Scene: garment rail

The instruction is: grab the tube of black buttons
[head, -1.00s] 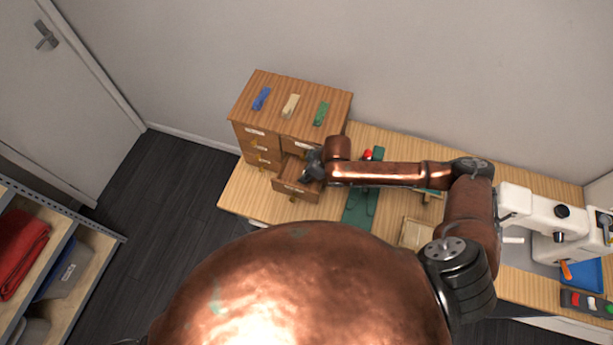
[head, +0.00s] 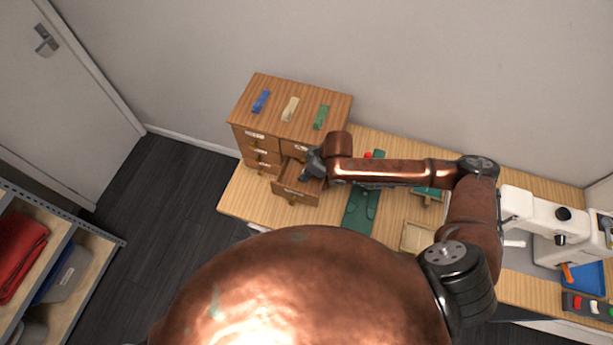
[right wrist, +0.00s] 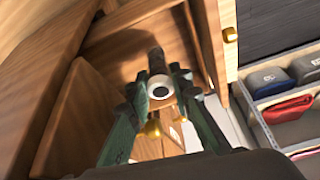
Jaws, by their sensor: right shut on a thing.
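In the right wrist view a dark tube (right wrist: 157,60) with a round white end and a dark centre sits between the fingers of my right gripper (right wrist: 160,92). The gripper is shut on it. Behind it are the wooden walls of an open drawer. In the head view my right gripper (head: 313,165) is at the open drawer (head: 296,194) of the wooden cabinet (head: 255,98), and the tube is hidden there. Whether the tube is clear of the drawer floor I cannot tell. My left gripper is not in view.
Blue (head: 261,101), cream (head: 290,109) and green (head: 321,117) pieces lie on the cabinet top. A green mat (head: 361,207), a wooden tray (head: 417,237) and a white sewing machine (head: 560,224) are to the right on the table. Shelves (head: 92,252) stand at the left.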

